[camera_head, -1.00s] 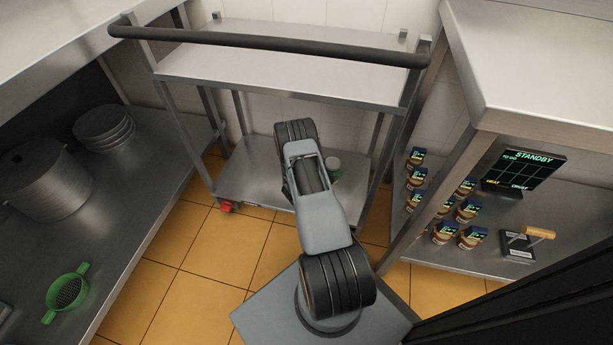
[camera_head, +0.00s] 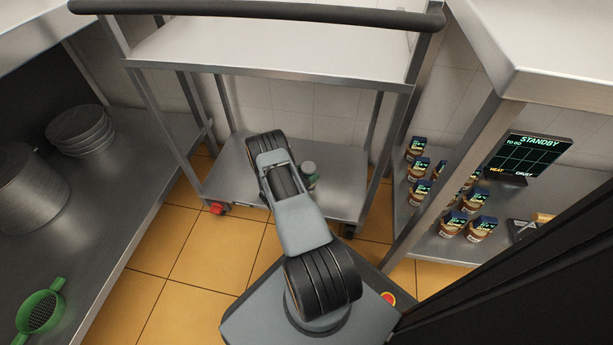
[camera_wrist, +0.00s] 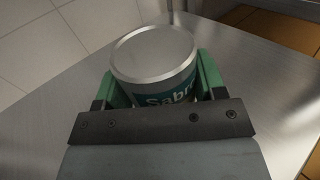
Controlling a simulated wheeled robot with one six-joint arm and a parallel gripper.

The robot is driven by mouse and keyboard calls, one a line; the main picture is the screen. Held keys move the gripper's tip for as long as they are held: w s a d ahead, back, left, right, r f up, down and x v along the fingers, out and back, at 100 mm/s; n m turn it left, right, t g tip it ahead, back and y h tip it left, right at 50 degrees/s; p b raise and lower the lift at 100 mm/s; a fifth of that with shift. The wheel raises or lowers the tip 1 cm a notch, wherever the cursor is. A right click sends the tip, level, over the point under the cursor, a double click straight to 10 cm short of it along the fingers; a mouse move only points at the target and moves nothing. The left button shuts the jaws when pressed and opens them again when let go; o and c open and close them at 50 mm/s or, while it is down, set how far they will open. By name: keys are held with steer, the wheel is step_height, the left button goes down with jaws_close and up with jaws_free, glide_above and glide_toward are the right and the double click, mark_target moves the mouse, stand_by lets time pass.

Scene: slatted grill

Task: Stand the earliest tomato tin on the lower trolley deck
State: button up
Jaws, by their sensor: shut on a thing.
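A metal tin with a teal label reading "Sabr…" (camera_wrist: 155,60) is between the green fingers of my gripper (camera_wrist: 157,84) in the wrist view. My gripper is shut on it, and the tin's plain lid faces up towards the camera. The lower trolley deck (camera_head: 338,192) is a bare steel shelf, and it surrounds the tin in the wrist view (camera_wrist: 262,85). In the head view the tin (camera_head: 309,168) shows over this deck, partly behind my arm. It looks upright. I cannot tell whether its base touches the deck. No date on it is readable.
The trolley's upper deck (camera_head: 270,52) and dark handle (camera_head: 260,12) stand above. Several small labelled containers (camera_head: 418,167) and a STANDBY screen (camera_head: 530,158) are on the right shelf. Plates (camera_head: 80,130) and a green strainer (camera_head: 40,312) are on the left counter. Bare deck lies around the tin.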

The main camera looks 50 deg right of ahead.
steer(key=shift+d+f, duration=0.1)
steer(key=shift+f, duration=0.1)
steer(key=shift+f, duration=0.2)
steer(key=o, duration=1.3)
